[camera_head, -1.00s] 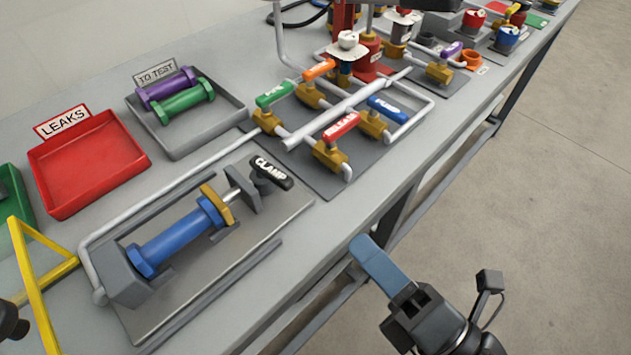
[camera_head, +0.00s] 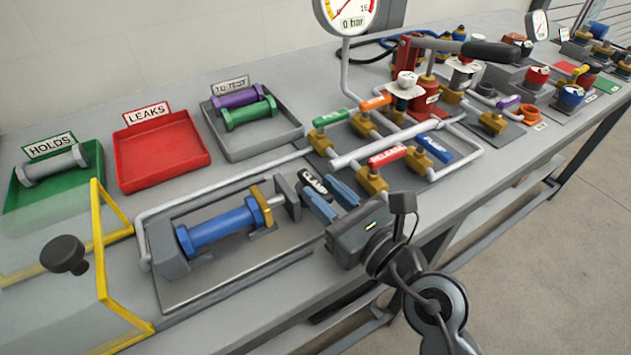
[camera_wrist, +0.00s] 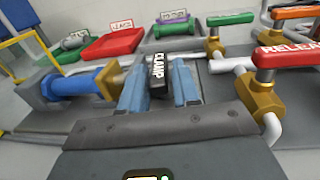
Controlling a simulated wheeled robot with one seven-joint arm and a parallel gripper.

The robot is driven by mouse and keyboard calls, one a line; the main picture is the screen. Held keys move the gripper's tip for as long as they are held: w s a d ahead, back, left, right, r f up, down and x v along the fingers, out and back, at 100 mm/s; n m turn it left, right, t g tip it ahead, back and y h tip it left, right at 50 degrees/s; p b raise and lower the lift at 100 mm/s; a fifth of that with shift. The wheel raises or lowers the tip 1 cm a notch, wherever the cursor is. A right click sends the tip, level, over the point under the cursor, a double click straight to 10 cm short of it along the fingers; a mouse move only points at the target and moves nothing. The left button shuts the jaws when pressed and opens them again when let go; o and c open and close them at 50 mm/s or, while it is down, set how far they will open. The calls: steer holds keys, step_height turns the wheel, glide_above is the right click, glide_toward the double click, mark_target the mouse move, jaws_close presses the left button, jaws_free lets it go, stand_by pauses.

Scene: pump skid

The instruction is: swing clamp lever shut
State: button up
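The black clamp lever (camera_head: 314,185), labelled CLAMP, stands at the right end of the clamp fixture. A blue spool (camera_head: 220,226) lies in the fixture, with a brass piece and a clamp rod at its right end. My gripper (camera_head: 333,199) is at the lever with its blue fingers apart. In the wrist view the lever (camera_wrist: 158,75) lies between the two fingers of my gripper (camera_wrist: 160,88). A narrow gap seems to show beside the lever; contact with it is unclear.
A red valve handle (camera_head: 387,156) marked RELEASE and a blue one (camera_head: 435,149) are close to the right of my gripper. Red (camera_head: 160,178), green and grey trays stand behind. A yellow-framed guard (camera_head: 101,245) is at the left.

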steer(key=shift+x, duration=1.4)
steer(key=shift+c, duration=0.3)
jaws_close()
